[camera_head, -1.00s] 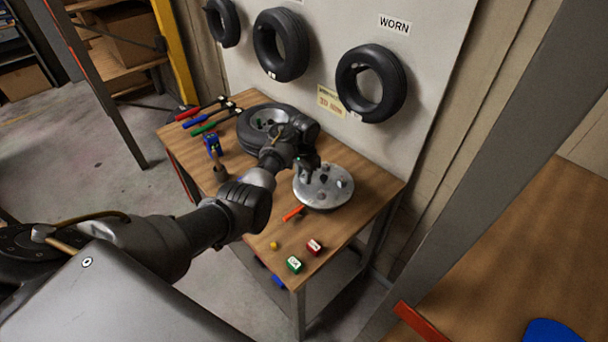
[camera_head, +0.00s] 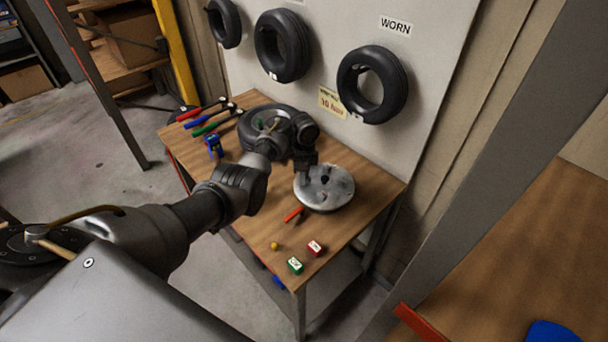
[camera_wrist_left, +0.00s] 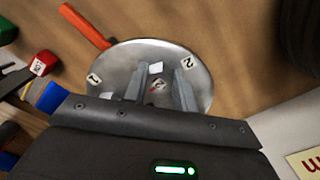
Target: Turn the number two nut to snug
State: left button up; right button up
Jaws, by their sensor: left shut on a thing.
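The round silver hub plate (camera_head: 335,199) lies flat on the wooden table. It shows in the left wrist view (camera_wrist_left: 205,75) with small white number tags, among them a one tag (camera_wrist_left: 93,79) and a two tag (camera_wrist_left: 188,63). My left gripper (camera_head: 305,172) is down at the plate's back-left side. In the wrist view its two grey fingers (camera_wrist_left: 158,82) reach over the plate, the right one close to the two tag. They are shut on what seems to be a nut; it is mostly hidden, and its number cannot be told. My right gripper is not in view.
An orange-red stick (camera_head: 293,214) lies beside the plate. A tyre (camera_head: 250,136) and colored-handled tools (camera_head: 203,115) lie behind. Tyres (camera_head: 372,85) hang on the board.

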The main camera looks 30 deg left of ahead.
pick_arm(q)
jog(key=shift+w+m, duration=0.1)
jog(key=shift+m, duration=1.5)
jog(key=o, duration=1)
